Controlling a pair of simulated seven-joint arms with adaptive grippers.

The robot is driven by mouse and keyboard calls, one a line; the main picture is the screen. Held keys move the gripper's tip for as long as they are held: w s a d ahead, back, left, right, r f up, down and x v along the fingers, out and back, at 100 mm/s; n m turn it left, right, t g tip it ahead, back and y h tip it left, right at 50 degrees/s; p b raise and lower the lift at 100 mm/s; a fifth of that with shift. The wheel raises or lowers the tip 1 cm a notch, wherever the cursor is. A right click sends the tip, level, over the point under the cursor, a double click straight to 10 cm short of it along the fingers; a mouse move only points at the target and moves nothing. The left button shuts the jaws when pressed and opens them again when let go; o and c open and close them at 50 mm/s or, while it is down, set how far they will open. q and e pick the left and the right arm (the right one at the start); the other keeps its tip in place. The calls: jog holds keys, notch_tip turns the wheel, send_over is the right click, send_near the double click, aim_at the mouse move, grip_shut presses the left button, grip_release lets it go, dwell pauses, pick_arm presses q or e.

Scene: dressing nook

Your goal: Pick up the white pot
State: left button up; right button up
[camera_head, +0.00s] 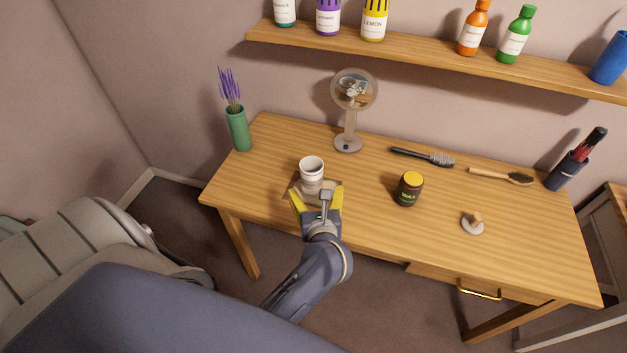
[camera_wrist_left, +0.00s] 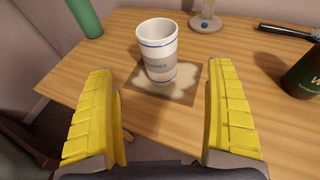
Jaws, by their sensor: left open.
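The white pot (camera_head: 312,172) stands upright on a small patterned square mat (camera_head: 294,186) at the left part of the wooden table. It looks like a tall white cup with thin blue bands and printed text. In the left wrist view the pot (camera_wrist_left: 158,50) stands ahead of the fingers, a little left of the middle between them. My left gripper (camera_head: 318,199) is at the table's front edge, just in front of the pot. Its yellow fingers (camera_wrist_left: 164,115) are spread wide with nothing between them, and they do not touch the pot. My right gripper is not in view.
A round mirror (camera_head: 348,140) stands behind the pot, and a green vase (camera_head: 238,130) is at the left back. A dark jar (camera_head: 408,190) stands to the right. Brushes (camera_head: 424,157) lie farther right. A shelf (camera_head: 420,58) with bottles hangs above the table.

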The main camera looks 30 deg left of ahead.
aim_at(311, 166)
pick_arm(q)
jog(key=x, duration=1.2)
jog(key=shift+w+a, duration=0.15)
jog(key=shift+a, duration=0.1)
jog(key=shift+c, duration=0.5)
jog(key=c, duration=1.3)
